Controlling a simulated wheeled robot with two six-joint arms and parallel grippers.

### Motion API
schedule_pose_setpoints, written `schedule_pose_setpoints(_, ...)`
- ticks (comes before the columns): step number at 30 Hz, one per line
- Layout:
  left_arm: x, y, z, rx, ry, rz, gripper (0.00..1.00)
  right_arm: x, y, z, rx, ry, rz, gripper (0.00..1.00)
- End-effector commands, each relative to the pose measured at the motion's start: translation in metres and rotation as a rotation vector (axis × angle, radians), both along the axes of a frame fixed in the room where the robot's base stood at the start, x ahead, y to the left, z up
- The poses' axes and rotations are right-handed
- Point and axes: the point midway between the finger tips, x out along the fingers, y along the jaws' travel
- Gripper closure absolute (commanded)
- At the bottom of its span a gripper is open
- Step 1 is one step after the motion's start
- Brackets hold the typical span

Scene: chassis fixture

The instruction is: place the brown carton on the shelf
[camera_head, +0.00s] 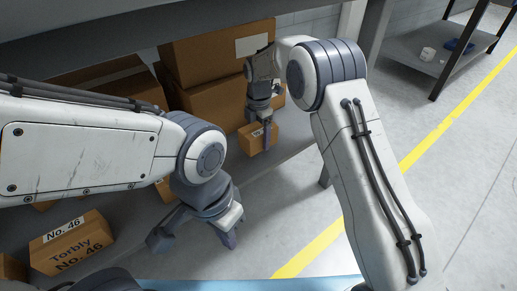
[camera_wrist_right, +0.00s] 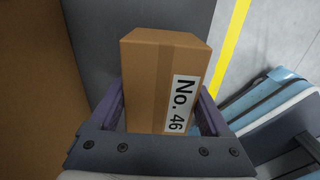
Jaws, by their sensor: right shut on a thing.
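The brown carton (camera_head: 252,140) is small, with a white "No. 46" label. My right gripper (camera_head: 262,122) is shut on it. In the right wrist view the carton (camera_wrist_right: 155,85) sits between both fingers of the right gripper (camera_wrist_right: 160,118), its label facing the camera. It is over the grey shelf (camera_head: 290,150), near the shelf's front edge. I cannot tell whether its underside touches the surface. My left gripper (camera_head: 197,240) is open and empty, pointing down in front of the shelf, left of and nearer than the carton.
Large brown boxes (camera_head: 215,60) are stacked on the shelf right behind the held carton. Another carton marked "Torbly No. 46" (camera_head: 72,242) stands at the lower left. A grey table (camera_head: 405,55) is at the far right. The floor with a yellow line (camera_head: 425,145) is clear.

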Motion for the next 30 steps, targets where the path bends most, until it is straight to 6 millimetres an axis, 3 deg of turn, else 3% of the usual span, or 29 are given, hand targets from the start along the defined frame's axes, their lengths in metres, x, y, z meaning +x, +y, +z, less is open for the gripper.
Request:
schedule_pose_setpoints(11,0.0,0.0,-0.035,0.0,0.0,0.0,1.0,0.001,0.0,-0.041,0.001,-0.001,0.0,1.0)
schedule_pose_setpoints(23,0.0,0.0,-0.03,0.0,0.0,0.0,1.0,0.001,0.0,-0.041,0.001,-0.001,0.0,1.0)
schedule_pose_setpoints(24,0.0,0.0,-0.031,0.0,0.0,0.0,1.0,0.0,0.0,-0.043,0.0,0.0,0.0,0.08)
schedule_pose_setpoints(25,0.0,0.0,-0.031,0.0,0.0,0.0,1.0,0.0,0.0,-0.043,0.0,0.0,0.0,0.0)
schedule_pose_setpoints(30,0.0,0.0,-0.031,0.0,0.0,0.0,1.0,0.0,0.0,-0.043,0.0,0.0,0.0,0.0)
